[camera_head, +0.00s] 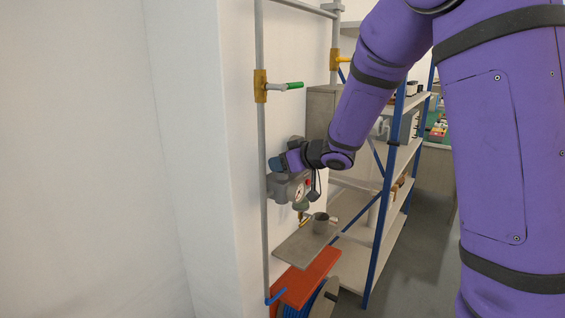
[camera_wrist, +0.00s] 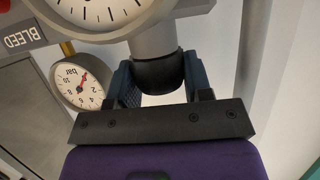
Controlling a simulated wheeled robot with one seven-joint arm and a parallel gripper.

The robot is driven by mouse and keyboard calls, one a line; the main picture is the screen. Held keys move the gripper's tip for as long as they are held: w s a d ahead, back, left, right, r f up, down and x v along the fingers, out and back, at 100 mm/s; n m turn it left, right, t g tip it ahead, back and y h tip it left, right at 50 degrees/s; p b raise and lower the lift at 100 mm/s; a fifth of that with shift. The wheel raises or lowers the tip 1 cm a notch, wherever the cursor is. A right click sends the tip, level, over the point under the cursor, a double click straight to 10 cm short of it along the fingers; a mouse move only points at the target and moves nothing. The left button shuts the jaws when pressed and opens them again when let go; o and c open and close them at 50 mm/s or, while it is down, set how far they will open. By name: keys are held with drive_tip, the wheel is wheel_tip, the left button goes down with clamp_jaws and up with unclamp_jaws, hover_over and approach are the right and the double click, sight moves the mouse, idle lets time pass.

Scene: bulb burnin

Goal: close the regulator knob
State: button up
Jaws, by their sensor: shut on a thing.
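The regulator (camera_head: 284,190) is a grey body on the wall pipe, with a white gauge face. In the wrist view, its dark regulator knob (camera_wrist: 160,73) sits below the grey neck, between the blue finger pads of my gripper (camera_wrist: 158,80). My gripper is shut on the knob, a pad on either side. In the head view my gripper (camera_head: 279,162) reaches the regulator from the right, and the knob is hidden there. The wrist view shows a large gauge (camera_wrist: 100,12) and a small bar gauge (camera_wrist: 80,82) with a red needle.
A grey shelf (camera_head: 300,248) with a metal cup (camera_head: 320,223) and a red plate (camera_head: 312,280) are below. Blue-posted shelving (camera_head: 377,235) stands to the right. A BLEED label (camera_wrist: 18,40) is beside the gauges.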

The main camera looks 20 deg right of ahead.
drive_tip(key=shift+d+n, duration=0.1)
drive_tip(key=shift+n, duration=0.2)
drive_tip(key=n+g+y, duration=0.2)
drive_tip(key=y, duration=0.1)
drive_tip(key=shift+w+n+g, duration=0.1)
drive_tip(key=shift+n+g, duration=0.2)
drive_tip(key=shift+n, duration=0.1)
drive_tip(key=shift+n+g+y, duration=1.2)
drive_tip(key=shift+n+g, duration=0.8)
drive_tip(key=shift+g, duration=0.1)
drive_tip(key=o, duration=0.9)
